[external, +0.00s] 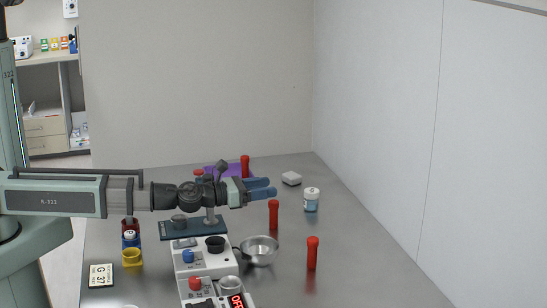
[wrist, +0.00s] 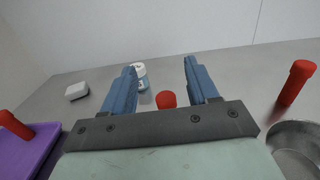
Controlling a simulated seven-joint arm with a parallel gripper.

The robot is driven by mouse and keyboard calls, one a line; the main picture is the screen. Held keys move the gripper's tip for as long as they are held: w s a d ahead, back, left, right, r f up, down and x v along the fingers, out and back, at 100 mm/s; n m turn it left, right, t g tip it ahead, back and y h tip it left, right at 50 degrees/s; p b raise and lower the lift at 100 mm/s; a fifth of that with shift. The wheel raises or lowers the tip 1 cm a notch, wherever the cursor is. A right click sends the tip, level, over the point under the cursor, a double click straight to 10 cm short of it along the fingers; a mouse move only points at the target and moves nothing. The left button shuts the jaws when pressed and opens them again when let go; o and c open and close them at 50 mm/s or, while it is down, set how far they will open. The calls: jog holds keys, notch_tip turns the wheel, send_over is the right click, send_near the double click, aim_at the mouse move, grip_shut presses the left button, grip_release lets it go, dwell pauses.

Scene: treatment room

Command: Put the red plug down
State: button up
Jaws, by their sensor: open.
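Several similar red plugs are in view. One red plug (external: 273,216) stands upright on the table just below my gripper (external: 271,188) in the external view. In the wrist view the top of this red plug (wrist: 166,99) shows between the blue fingers of my gripper (wrist: 160,74), low near the palm; its lower part is hidden. The fingers are open, with nothing held between them. Another red plug (external: 312,254) stands nearer the front right, also in the wrist view (wrist: 296,83). A third red plug (external: 245,166) stands at the purple tray (wrist: 40,150).
A white-capped bottle (external: 311,201) and a small white box (external: 291,179) stand right of my gripper. A metal bowl (external: 259,251) is in front, beside a white control box (external: 205,260). The table's right side is mostly clear.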

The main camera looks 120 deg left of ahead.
jog(key=w+d+r+t+h, duration=0.1)
jog(key=w+d+r, duration=0.1)
jog(key=w+d, duration=0.15)
jog(key=w+d+r+t, duration=0.1)
jog(key=w+d+r, duration=0.1)
jog(key=d, duration=0.3)
jog(key=n+g, duration=0.4)
jog(key=g, duration=0.5)
send_near(270, 208)
jog(key=x, duration=0.8)
jog(key=shift+x, duration=2.75)
jog(key=shift+s+f, duration=0.1)
